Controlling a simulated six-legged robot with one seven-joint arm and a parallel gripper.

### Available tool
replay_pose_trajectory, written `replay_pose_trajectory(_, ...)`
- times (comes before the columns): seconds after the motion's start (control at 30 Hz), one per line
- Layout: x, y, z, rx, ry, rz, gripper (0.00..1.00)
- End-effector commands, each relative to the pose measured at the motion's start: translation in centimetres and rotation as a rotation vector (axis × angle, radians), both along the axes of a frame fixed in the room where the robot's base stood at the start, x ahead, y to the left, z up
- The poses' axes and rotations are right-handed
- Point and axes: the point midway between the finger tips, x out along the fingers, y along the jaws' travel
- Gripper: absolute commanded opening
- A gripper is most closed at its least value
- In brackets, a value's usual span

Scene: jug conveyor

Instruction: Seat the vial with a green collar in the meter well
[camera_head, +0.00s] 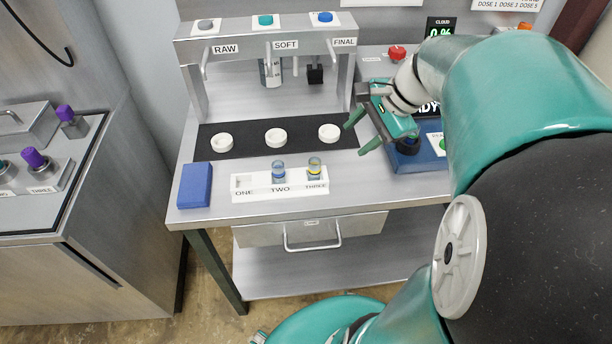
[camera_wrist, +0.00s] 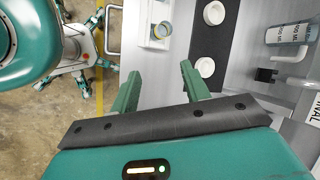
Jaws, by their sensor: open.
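I see no vial with a green collar in either view. My gripper (camera_head: 361,130) is open and empty, above the bench, to the right of the white rings. It also shows open in the wrist view (camera_wrist: 160,78). A dark round part, possibly the well, is partly hidden by my gripper.
Several white rings, such as the middle one (camera_head: 276,138), lie on a black strip (camera_head: 248,141) under the dispenser frame (camera_head: 228,50). A blue block (camera_head: 195,184) stands at the bench's left. A drawer handle (camera_head: 312,247) sticks out in front. A red button (camera_head: 397,52) is behind.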

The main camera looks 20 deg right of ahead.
Motion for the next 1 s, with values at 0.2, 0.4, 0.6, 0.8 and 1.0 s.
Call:
replay_pose_trajectory(0.2,-2.9,8.6,1.0,-0.366,-0.105,0.536,0.47)
replay_pose_trajectory(0.4,-6.0,13.5,1.5,-0.679,-0.242,0.994,0.47)
replay_pose_trajectory(0.6,-7.6,15.5,1.7,-0.861,-0.335,1.245,0.47)
replay_pose_trajectory(0.8,-7.7,15.6,1.6,-0.883,-0.343,1.275,0.47)
replay_pose_trajectory(1.0,-7.7,15.6,1.6,-0.882,-0.342,1.273,0.47)
